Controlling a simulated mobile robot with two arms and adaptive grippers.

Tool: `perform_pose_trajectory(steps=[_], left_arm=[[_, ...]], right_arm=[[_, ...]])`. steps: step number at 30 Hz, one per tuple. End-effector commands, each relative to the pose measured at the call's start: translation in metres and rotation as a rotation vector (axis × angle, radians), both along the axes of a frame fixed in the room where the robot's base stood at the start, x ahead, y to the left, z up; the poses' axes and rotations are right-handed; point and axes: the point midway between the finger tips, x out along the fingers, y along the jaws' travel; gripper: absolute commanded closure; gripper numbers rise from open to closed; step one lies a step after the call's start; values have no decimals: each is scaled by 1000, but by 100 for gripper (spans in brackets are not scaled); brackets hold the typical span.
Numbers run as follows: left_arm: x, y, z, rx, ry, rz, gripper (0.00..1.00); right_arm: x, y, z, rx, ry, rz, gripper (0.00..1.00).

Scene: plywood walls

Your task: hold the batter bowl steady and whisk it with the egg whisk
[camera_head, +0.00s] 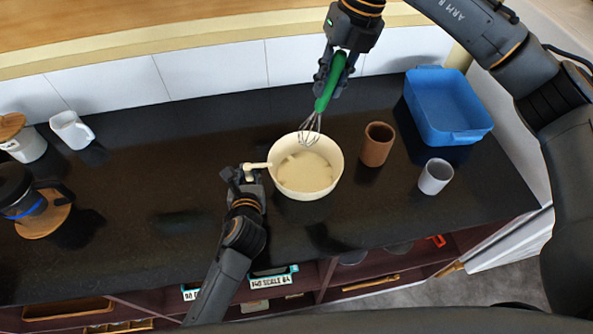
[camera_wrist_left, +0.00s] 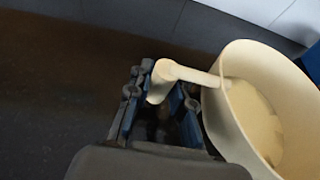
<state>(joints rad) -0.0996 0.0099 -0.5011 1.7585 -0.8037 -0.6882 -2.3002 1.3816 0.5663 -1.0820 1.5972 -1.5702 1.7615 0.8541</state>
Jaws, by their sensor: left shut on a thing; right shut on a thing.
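The cream batter bowl (camera_head: 325,186) stands on the dark counter with pale batter inside; it also shows in the left wrist view (camera_wrist_left: 225,115). Its handle (camera_head: 257,166) sticks out to the left. My left gripper (camera_head: 249,176) is shut on that handle, which shows between its fingers in the left wrist view (camera_wrist_left: 160,95). My right gripper (camera_head: 333,76) is shut on the green handle of the egg whisk (camera_head: 326,92) above the bowl. The whisk is tilted, wires down, over the back part of the bowl. Whether the wire tips touch the batter I cannot tell.
A brown cup (camera_head: 377,146) stands close right of the bowl, with a grey cup (camera_head: 435,176) beyond it. A blue bin (camera_head: 462,135) is at the back right. A white mug (camera_head: 72,130) and a coffee pot (camera_head: 18,195) are at the left.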

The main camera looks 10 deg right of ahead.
Motion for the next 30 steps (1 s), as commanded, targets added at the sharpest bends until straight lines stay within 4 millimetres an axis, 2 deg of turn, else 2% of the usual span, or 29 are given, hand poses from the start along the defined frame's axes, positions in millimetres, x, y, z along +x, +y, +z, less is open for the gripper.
perform_pose_trajectory(steps=[5,6,10,22,26,30], left_arm=[[0,-1,0,-2,-1,-1,100],[0,-1,0,-2,-1,-1,77],[0,0,0,-1,-1,-1,52],[-6,0,2,0,0,0,52],[-24,0,9,1,0,-1,52],[-53,0,21,-1,1,-2,52]], right_arm=[[0,0,0,1,0,1,100],[0,0,0,0,0,1,100],[0,0,0,1,0,1,100],[0,0,0,1,0,1,100],[0,0,0,1,0,1,100],[0,0,0,1,0,1,100]])
